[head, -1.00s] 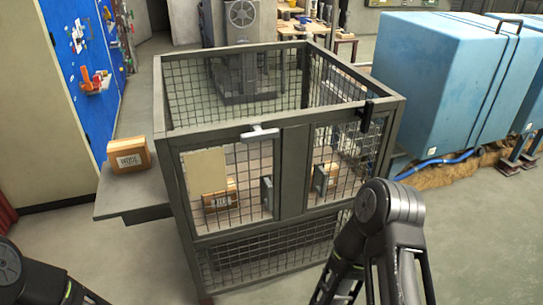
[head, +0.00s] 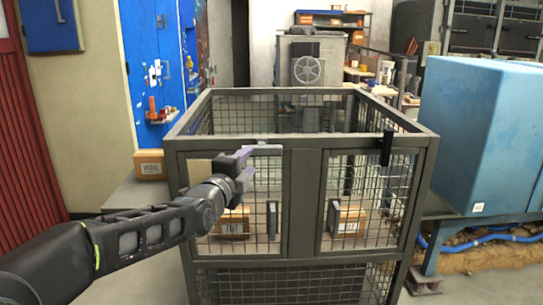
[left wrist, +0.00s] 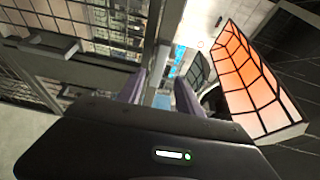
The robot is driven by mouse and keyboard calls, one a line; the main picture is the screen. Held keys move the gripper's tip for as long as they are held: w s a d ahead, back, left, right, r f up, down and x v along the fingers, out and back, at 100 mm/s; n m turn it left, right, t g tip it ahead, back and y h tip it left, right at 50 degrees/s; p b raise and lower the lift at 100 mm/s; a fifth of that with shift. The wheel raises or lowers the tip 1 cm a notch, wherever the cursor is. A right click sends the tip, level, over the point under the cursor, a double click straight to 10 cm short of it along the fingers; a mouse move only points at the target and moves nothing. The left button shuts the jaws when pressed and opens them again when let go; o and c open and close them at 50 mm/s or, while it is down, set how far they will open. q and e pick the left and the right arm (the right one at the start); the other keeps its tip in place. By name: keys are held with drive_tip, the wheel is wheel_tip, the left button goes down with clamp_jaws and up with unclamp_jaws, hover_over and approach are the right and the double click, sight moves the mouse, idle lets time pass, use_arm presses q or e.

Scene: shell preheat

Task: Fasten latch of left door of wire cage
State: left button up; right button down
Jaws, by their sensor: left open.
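The wire cage (head: 300,262) stands ahead with two mesh front doors, both looking flush with the frame. The left door (head: 262,185) has a grey upright handle (head: 272,218). Its pale grey latch (head: 268,150) lies about level at the door's top edge. My left gripper (head: 246,166) is open at the left end of this latch and overlaps it in the head view; I cannot tell whether they touch. In the left wrist view my two purple-grey fingers (left wrist: 160,92) are apart, and I cannot make out the latch between them. My right gripper is not in view.
A black latch (head: 387,148) hangs upright at the right door's top corner. Boxes (head: 233,222) sit inside the cage, and another box (head: 150,164) is on the grey side shelf (head: 135,193). A large blue block (head: 480,135) stands close on the right.

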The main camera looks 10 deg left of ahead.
sight(261, 152)
use_arm(q)
drive_tip(key=shift+d, duration=0.15)
drive_tip(key=shift+w, duration=0.1)
drive_tip(key=w, duration=0.5)
drive_tip(key=w+d, duration=0.1)
drive_tip(key=w, duration=0.1)
drive_tip(key=shift+w, duration=0.25)
drive_tip(key=shift+f, duration=0.1)
clamp_jaws()
idle(0.5)
